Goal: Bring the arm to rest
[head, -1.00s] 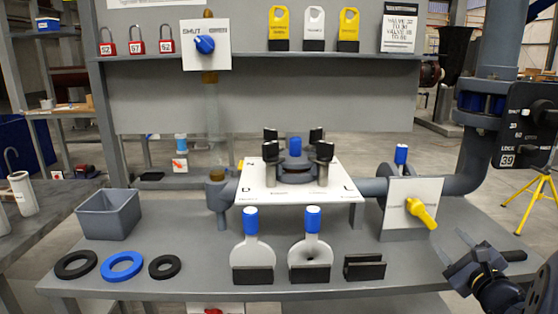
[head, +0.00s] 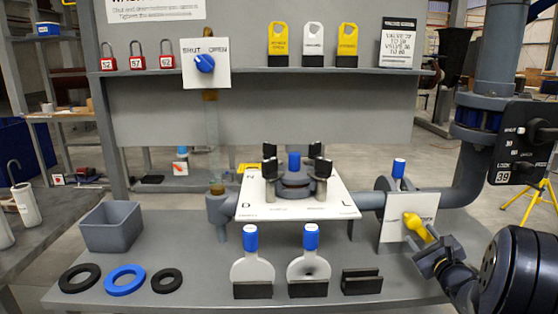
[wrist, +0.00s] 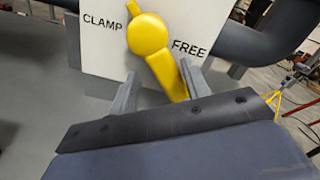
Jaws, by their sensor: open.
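My gripper (head: 432,249) is at the lower right in the head view, in front of the white plate with the yellow handle (head: 416,226). In the wrist view my gripper (wrist: 160,88) is open, with one finger on each side of the lower end of the yellow handle (wrist: 155,50). The handle slants down to the right, its tip towards the word FREE on the plate (wrist: 110,55); CLAMP is at its left. I cannot tell whether the fingers touch the handle.
The grey bench (head: 205,270) holds a grey bin (head: 110,227), rings at the left, two blue-handled plates in black holders and an empty black holder (head: 361,282). A pipe (head: 475,165) and a black panel (head: 520,140) stand at the right. Padlocks and tags line the shelf above.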

